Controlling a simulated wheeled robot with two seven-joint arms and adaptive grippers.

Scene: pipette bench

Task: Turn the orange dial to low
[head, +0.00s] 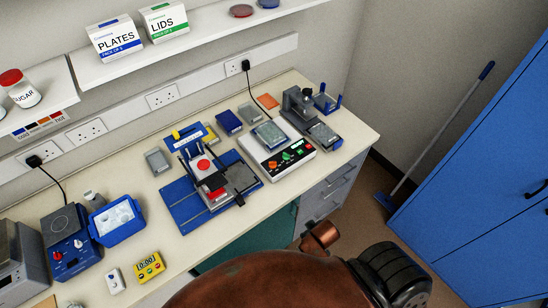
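The white instrument (270,170) stands on the bench right of centre, with a dark control panel along its front. A grey-blue plate (268,134) sits on top of the instrument. Neither of my grippers can be made out. Large copper-brown and black parts of my own body fill the bottom of the view, apart from the instrument.
A blue-based apparatus (182,207) stands left of the instrument, and a dark grey device (325,136) stands close on its right. A yellow timer (149,266) lies near the bench's front edge. A blue cabinet (490,200) is at the right. Bare bench lies before the instrument.

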